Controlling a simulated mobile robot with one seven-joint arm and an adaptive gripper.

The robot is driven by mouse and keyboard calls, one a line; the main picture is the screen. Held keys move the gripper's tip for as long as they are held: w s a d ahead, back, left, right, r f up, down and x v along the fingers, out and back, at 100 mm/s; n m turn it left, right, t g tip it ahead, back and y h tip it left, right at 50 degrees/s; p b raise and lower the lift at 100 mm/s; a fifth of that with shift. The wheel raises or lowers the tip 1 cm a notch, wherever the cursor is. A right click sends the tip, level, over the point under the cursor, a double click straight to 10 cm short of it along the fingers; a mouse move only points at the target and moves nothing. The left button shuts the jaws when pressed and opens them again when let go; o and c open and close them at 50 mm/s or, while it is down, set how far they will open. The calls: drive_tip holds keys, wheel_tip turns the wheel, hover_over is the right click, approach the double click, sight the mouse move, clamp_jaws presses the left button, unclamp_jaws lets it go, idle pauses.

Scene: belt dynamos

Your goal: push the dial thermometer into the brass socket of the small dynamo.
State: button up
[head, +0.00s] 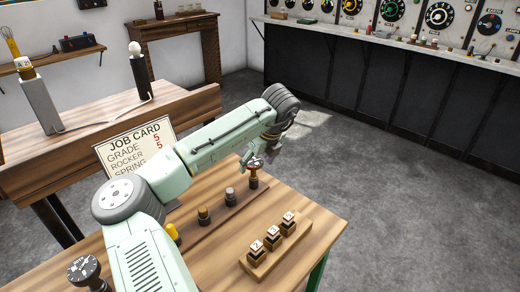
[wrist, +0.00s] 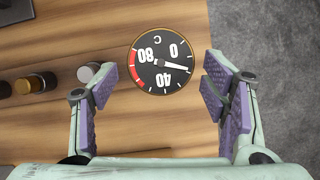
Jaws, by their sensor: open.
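The dial thermometer (wrist: 162,62) has a round black face with white figures, a red arc and a brass rim. In the wrist view it lies between my open fingertips, with a gap at the right finger. In the head view the thermometer (head: 255,163) stands upright at the far end of a dark strip, under my gripper (head: 262,153). In the wrist view my gripper (wrist: 168,75) is open, with purple pads either side of the dial. I cannot tell how far below the pads the dial lies. I cannot make out the small dynamo or its brass socket.
Along the strip stand a grey-topped piece (head: 229,193), a brass-topped piece (head: 203,214) and a yellow piece (head: 172,232). A wooden block with numbered pieces (head: 272,246) lies at the right. A black dial (head: 83,268) stands front left. A job card (head: 130,146) stands behind.

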drive_tip(key=shift+x, duration=2.05)
drive_tip(key=shift+c, duration=0.2)
drive_tip(key=c, duration=1.2)
drive_tip(key=shift+o, duration=0.2)
drive_tip(key=shift+r+p, duration=2.3)
drive_tip(key=shift+p, duration=0.15)
